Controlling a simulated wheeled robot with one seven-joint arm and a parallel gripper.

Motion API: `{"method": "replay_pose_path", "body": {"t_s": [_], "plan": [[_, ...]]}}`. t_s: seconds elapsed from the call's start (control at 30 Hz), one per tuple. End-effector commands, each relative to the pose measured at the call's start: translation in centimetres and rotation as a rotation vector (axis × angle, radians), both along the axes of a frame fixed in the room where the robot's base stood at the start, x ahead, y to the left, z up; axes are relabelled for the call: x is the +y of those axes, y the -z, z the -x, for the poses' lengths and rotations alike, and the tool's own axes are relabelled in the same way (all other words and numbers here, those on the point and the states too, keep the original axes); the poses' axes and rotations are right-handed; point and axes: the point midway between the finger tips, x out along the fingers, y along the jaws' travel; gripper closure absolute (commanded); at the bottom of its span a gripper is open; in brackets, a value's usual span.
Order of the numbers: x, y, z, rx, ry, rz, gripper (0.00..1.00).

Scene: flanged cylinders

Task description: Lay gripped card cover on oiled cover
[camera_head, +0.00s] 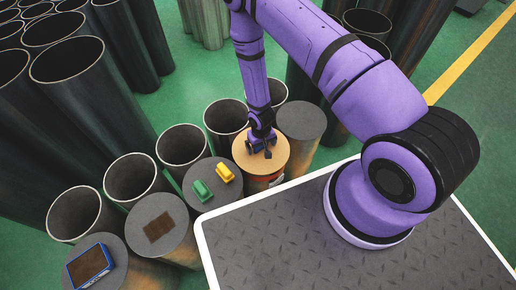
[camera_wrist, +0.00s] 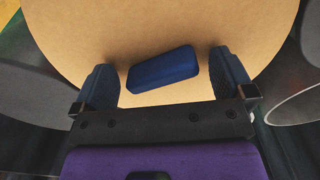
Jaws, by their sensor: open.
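The card cover (camera_head: 242,152) is a round tan disc at the top of a cylinder with an orange-brown side, in the middle of the head view. It fills much of the wrist view (camera_wrist: 110,28). A blue block (camera_wrist: 162,70) lies slightly tilted on the disc. My gripper (camera_head: 262,150) is over the disc; in the wrist view its fingers (camera_wrist: 163,72) stand open on either side of the block, with gaps showing. Which cover is the oiled one is unclear; a grey top with a dark brown patch (camera_head: 160,227) is at the lower left.
A grey-topped cylinder (camera_head: 301,120) stands right of the card cover. Another grey top (camera_head: 211,172) bears a green block (camera_head: 201,190) and a yellow block (camera_head: 224,173). A blue-rimmed brown pad (camera_head: 88,266) is lower left. Open pipes (camera_head: 183,146) stand close behind.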

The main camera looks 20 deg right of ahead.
Motion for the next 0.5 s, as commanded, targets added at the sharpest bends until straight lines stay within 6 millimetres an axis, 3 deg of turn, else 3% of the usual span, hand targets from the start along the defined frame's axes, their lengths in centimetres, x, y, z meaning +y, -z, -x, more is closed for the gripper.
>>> {"method": "replay_pose_path", "body": {"t_s": [0.23, 0.43, 0.5], "plan": [[0.0, 0.02, 0.0, 0.0, 0.0, 0.0, 0.02], [0.0, 0.02, 0.0, 0.0, 0.0, 0.0, 0.48], [0.0, 0.01, 0.0, 0.0, 0.0, 0.0, 0.48]]}}
